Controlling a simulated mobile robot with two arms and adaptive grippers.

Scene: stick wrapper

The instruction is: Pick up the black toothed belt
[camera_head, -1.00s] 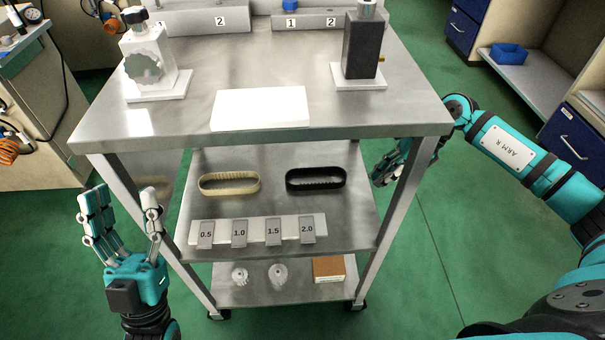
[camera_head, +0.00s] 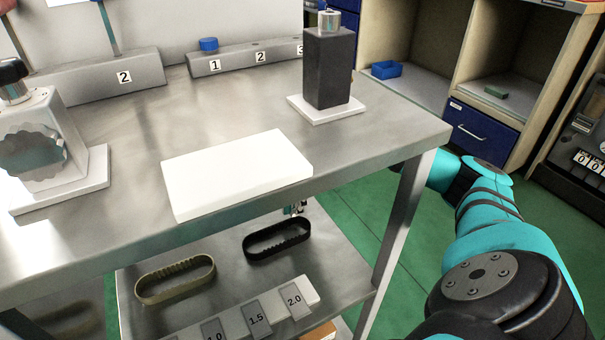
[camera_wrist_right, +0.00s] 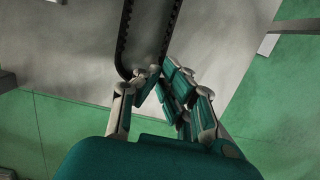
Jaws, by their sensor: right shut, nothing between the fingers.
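The black toothed belt (camera_head: 277,238) lies as an oval loop on the middle shelf (camera_head: 225,265), at its right side. In the right wrist view the belt (camera_wrist_right: 124,45) runs up from just beyond my fingertips. My right gripper (camera_head: 296,209) shows only as a small bit behind the belt's far edge, below the tabletop. In the right wrist view its fingers (camera_wrist_right: 150,78) are closed together at the belt's near end, with nothing seen between them. I cannot tell whether they touch the belt. My left gripper is not in view.
An olive toothed belt (camera_head: 175,281) lies left of the black one. A block with numbered grey pieces (camera_head: 255,318) stands in front. The tabletop (camera_head: 120,220) overhangs the shelf, and a cart leg (camera_head: 397,225) stands at the right. A white plate (camera_head: 237,175) lies above.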

